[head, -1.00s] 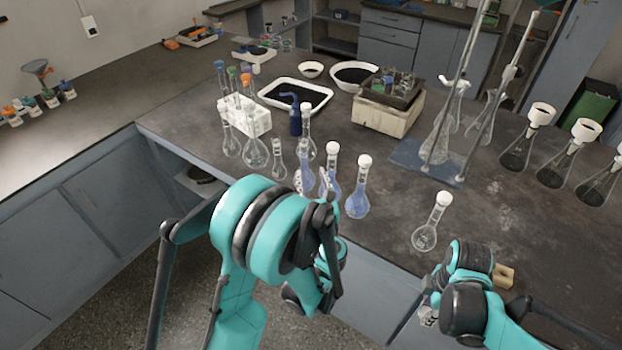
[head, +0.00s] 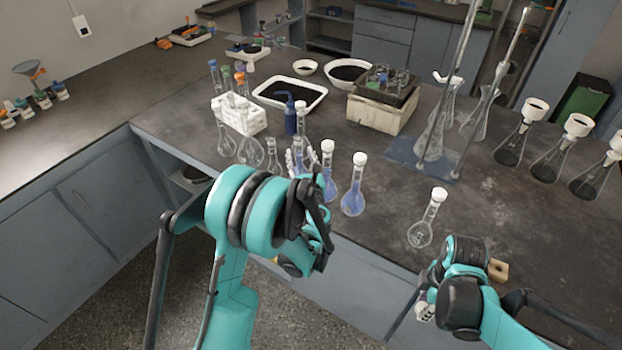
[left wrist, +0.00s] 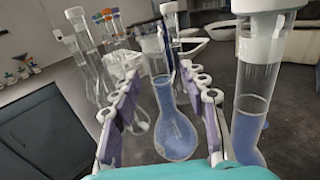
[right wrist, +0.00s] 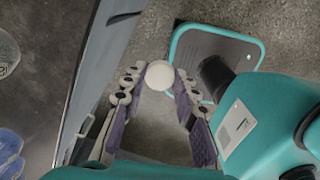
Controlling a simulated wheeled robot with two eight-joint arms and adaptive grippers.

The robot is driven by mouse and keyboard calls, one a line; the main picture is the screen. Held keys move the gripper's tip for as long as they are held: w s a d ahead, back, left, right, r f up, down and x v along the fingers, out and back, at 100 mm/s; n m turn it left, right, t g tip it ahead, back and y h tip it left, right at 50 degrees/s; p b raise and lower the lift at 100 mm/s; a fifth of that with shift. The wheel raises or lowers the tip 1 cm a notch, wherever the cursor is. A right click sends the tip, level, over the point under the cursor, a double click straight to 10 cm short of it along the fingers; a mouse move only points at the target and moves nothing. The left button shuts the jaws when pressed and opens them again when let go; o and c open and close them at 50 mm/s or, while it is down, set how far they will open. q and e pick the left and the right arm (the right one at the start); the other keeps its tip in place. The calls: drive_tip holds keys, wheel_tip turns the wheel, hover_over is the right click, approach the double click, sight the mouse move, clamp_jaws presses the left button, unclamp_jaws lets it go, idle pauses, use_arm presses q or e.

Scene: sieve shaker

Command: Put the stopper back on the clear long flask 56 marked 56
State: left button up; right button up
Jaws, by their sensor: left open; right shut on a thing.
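My right gripper (right wrist: 158,82) is shut on a round white stopper (right wrist: 159,73), held low over the floor in front of the bench edge. In the head view this gripper (head: 424,312) is partly behind its own arm. My left gripper (left wrist: 163,78) is open among the flasks, its fingers level; the head view shows its fingertips (head: 292,162). Between them a blue-filled flask (left wrist: 175,135) stands farther back. A small clear flask (head: 276,158) stands left of the fingers and looks unstoppered. I cannot read the mark 56 on any flask.
A white-stoppered blue flask (left wrist: 250,125) stands close right of my left fingers. Another blue flask (head: 353,198) and a stoppered clear flask (head: 420,234) stand near the front edge.

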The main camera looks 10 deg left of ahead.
use_arm(q)
drive_tip(key=x, duration=0.2)
drive_tip(key=shift+w+a, duration=0.15)
drive_tip(key=shift+w, duration=0.15)
use_arm(e)
drive_tip(key=shift+f, duration=0.45)
use_arm(q)
clamp_jaws()
drive_tip(key=shift+r, duration=0.1)
use_arm(e)
drive_tip(key=shift+r, duration=0.15)
